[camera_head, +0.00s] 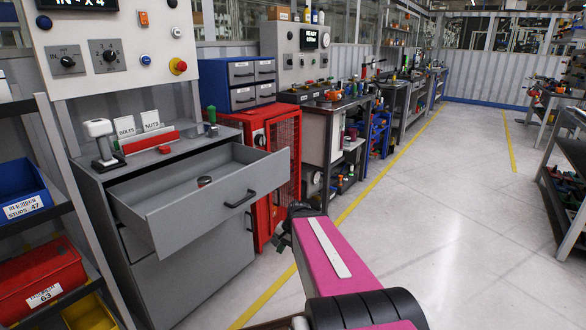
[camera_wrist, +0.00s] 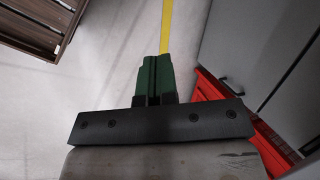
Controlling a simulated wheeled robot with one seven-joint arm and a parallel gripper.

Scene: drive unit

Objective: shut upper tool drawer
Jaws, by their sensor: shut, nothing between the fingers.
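The upper tool drawer (camera_head: 205,205) of the grey cabinet is pulled well out in the head view. It has a dark bar handle (camera_head: 240,199) on its front and a small dark round item (camera_head: 204,181) inside. My gripper (camera_head: 281,240) is just right of the drawer front and lower than the handle, partly hidden by my pink arm. In the wrist view its green fingers (camera_wrist: 154,75) are together and empty, pointing over the floor. A grey cabinet surface (camera_wrist: 245,40) stands to their right, apart from them.
A red cabinet (camera_head: 258,130) stands right behind the drawer and also shows in the wrist view (camera_wrist: 270,140). A shelf with bins (camera_head: 38,285) is at the left. A slatted wooden thing (camera_wrist: 45,25) is at the wrist view's upper left. The floor (camera_head: 430,220) at right is clear.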

